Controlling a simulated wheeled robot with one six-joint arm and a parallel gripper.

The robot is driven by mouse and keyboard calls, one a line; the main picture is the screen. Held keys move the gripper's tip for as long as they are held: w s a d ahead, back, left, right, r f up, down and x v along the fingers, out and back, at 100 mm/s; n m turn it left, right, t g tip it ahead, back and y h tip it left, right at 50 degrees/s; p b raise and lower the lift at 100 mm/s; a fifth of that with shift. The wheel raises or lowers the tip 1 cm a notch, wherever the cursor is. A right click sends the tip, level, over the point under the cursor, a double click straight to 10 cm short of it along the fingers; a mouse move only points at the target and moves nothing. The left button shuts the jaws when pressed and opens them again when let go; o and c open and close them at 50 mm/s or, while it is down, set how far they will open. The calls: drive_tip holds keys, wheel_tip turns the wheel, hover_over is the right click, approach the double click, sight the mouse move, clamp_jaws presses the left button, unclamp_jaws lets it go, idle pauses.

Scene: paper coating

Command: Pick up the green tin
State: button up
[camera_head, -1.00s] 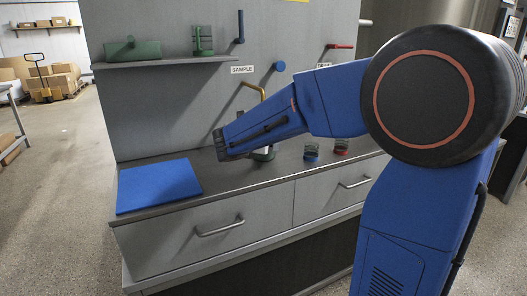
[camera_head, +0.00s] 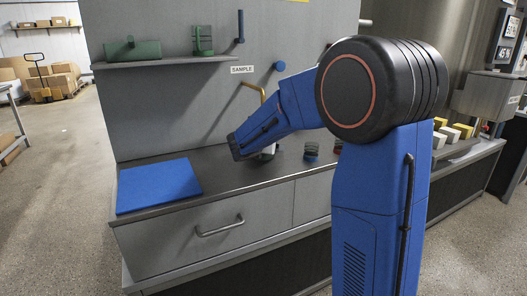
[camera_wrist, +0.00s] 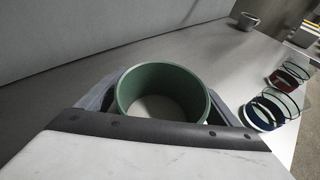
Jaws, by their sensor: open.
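My gripper (camera_wrist: 162,108) is open, with one dark finger at the left of the tin and one at the right. The tin sits between the fingers; I cannot tell whether they touch it. In the head view my blue arm reaches down over the counter and mostly hides the gripper and tin.
A blue mat (camera_head: 158,185) lies on the counter's left end. Ringed containers with a blue base (camera_wrist: 265,110) and a red base (camera_wrist: 288,75) stand right of the tin. A small grey cup (camera_wrist: 248,21) is farther back. A wall panel (camera_wrist: 60,40) rises behind.

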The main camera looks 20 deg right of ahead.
drive_tip(key=shift+c, duration=0.5)
drive_tip(key=c, duration=1.2)
